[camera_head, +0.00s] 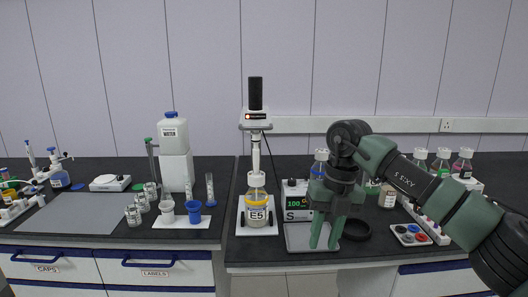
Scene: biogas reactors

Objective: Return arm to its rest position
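My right arm (395,178) comes in from the right edge and reaches over the right part of the bench. Its green gripper (326,243) points down in front of the balance (299,215), over a grey tray or plate (297,236). The two fingers stand apart with a gap between them, and I see nothing held. Whether the fingertips touch the plate is unclear. My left gripper is not in this view.
A bottle labelled E5 (257,212) stands under a stirrer (255,117), left of the gripper. A black ring (356,230) lies close to its right. Caps (410,234) and bottles (461,165) stand further right. A grey mat (75,218) lies clear at left.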

